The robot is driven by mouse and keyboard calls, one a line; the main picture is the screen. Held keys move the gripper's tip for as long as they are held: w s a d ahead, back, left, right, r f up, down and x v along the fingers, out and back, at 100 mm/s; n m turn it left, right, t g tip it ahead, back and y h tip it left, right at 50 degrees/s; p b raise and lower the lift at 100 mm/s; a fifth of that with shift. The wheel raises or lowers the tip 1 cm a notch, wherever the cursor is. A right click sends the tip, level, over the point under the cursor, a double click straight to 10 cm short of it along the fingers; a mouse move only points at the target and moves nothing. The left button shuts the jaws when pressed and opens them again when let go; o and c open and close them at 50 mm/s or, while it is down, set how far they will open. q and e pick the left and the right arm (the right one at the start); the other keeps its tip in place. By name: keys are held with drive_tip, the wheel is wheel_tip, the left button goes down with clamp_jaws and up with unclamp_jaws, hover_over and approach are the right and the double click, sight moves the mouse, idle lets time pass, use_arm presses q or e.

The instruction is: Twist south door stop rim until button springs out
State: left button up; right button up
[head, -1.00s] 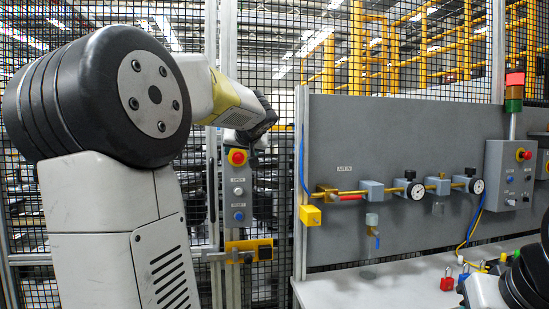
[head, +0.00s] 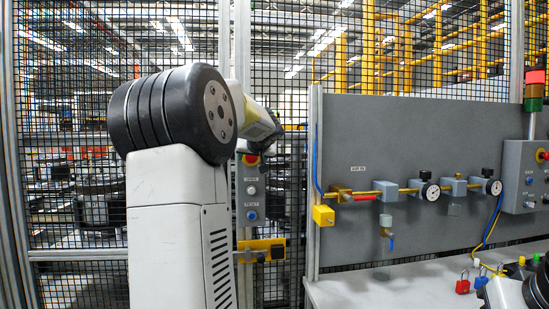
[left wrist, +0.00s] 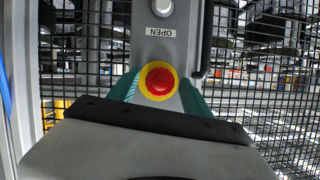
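The south door stop is a red button with a yellow ring (left wrist: 159,81) on the grey door control post. In the left wrist view it sits between the two teal fingers of my left gripper (left wrist: 160,90). The fingers are spread, one on each side of the ring. Whether they touch it is too close to tell. In the head view only part of the button (head: 250,159) shows beside my left arm, and that gripper is mostly hidden behind the arm.
Below the stop are OPEN and RESET buttons (head: 251,202) and a yellow latch (head: 262,249). Mesh fencing (head: 70,150) stands behind. To the right, a grey panel (head: 420,130) carries air fittings and gauges above a bench (head: 385,287) with padlocks (head: 463,284).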

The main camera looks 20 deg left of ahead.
use_arm(q)
clamp_jaws()
drive_tip(key=shift+d, duration=0.1)
drive_tip(key=shift+d+m+g+y, duration=0.1)
drive_tip(key=shift+m+g+y, duration=0.5)
drive_tip(key=shift+m+y, duration=1.5)
drive_tip(key=shift+m+h, duration=0.4)
drive_tip(key=shift+m, duration=0.1)
